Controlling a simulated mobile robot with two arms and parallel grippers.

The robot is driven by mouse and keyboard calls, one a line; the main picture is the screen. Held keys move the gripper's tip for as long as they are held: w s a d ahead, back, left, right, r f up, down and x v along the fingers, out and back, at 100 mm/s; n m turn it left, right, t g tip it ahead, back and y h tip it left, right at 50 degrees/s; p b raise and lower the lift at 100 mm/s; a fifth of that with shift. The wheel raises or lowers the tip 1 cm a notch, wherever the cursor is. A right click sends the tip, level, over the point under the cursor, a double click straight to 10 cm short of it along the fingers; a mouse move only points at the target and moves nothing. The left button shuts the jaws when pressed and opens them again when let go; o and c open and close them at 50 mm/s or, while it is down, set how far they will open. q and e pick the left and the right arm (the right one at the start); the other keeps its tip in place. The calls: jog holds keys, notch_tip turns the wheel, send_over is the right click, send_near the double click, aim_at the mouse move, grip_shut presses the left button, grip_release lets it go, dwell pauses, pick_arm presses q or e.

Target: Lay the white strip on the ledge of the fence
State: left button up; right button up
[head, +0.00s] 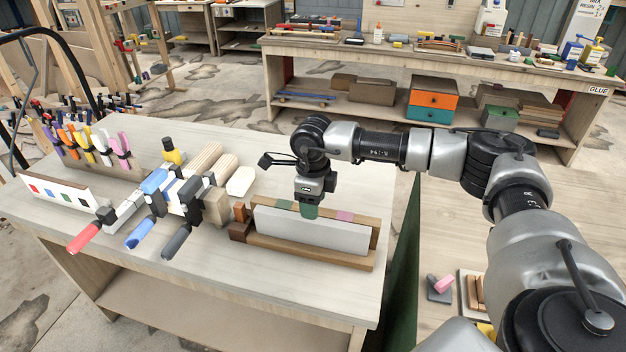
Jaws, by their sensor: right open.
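A long white strip (312,234) stands on its edge along the brown wooden fence (372,228), on the ledge (310,254) at its front. Its face looks whitish grey, and it appears to lean back against the fence. Green and pink patches show along the fence top. My right gripper (310,203) points down just above the fence and the strip's upper edge, near the green patch. It is open; its fingertips are hard to make out, and I cannot tell whether they touch the strip. My left gripper is not in view.
Clamps with red, blue and black handles (150,205) crowd the bench left of the fence, near wooden blocks (215,170) and a pale block (241,181). A white board with coloured squares (55,192) stands farther left. The bench front (200,285) is clear.

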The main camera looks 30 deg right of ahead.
jog(key=shift+r, duration=0.65)
pick_arm(q)
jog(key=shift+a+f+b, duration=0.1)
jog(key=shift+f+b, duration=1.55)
jog(key=shift+b, duration=0.35)
pick_arm(e)
notch_tip(320, 180, up, 11)
jog(key=shift+r, duration=0.2)
